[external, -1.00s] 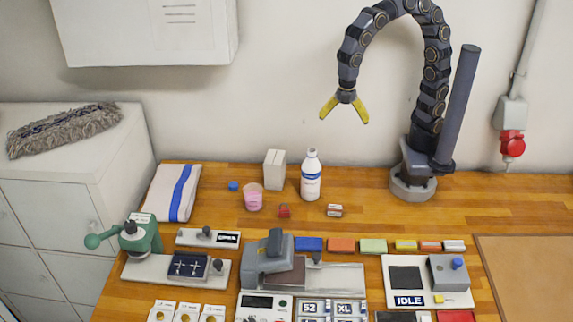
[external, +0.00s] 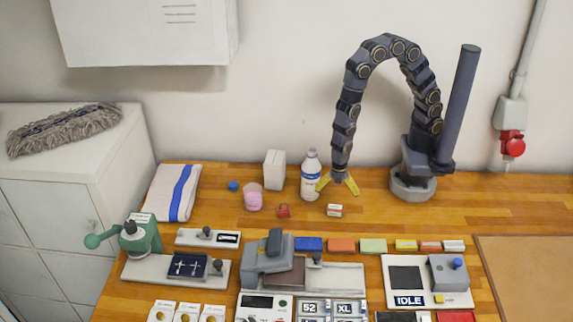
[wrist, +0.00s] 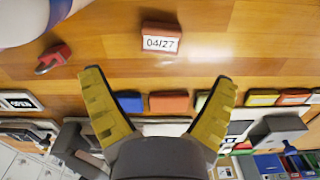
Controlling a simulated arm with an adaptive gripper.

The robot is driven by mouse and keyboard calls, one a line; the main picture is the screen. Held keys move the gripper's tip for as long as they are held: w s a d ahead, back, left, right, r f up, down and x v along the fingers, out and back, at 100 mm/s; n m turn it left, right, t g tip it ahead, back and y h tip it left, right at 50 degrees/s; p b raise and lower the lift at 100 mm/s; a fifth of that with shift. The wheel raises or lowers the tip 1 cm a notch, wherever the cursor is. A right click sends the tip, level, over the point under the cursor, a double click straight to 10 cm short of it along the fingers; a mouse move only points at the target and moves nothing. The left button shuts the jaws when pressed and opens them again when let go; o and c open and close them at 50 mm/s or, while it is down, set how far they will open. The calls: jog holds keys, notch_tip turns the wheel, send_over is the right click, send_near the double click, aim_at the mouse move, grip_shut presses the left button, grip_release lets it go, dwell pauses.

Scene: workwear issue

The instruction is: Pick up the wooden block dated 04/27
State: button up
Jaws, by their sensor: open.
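The wooden block (external: 334,210) lies on the wooden table, to the right of the white bottle. In the wrist view the block (wrist: 161,38) shows a white face printed 04/27, with reddish-brown wood around it. My gripper (external: 338,185) has yellow fingers spread open and empty. It hangs pointing down, above and behind the block in the external view. In the wrist view my gripper (wrist: 158,85) has its fingers apart, with the block beyond the tips and roughly centred between them.
A white bottle (external: 310,177) stands close to the left finger. A small red padlock-like item (external: 284,210), a pink cup (external: 253,197) and a white box (external: 275,170) are left of the block. Coloured blocks and devices line the front. The table to the right of the block is clear.

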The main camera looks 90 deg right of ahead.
aim_at(336, 207)
jog(key=shift+d+f, duration=0.2)
jog(key=shift+f, duration=3.6)
jog(key=c, duration=1.1)
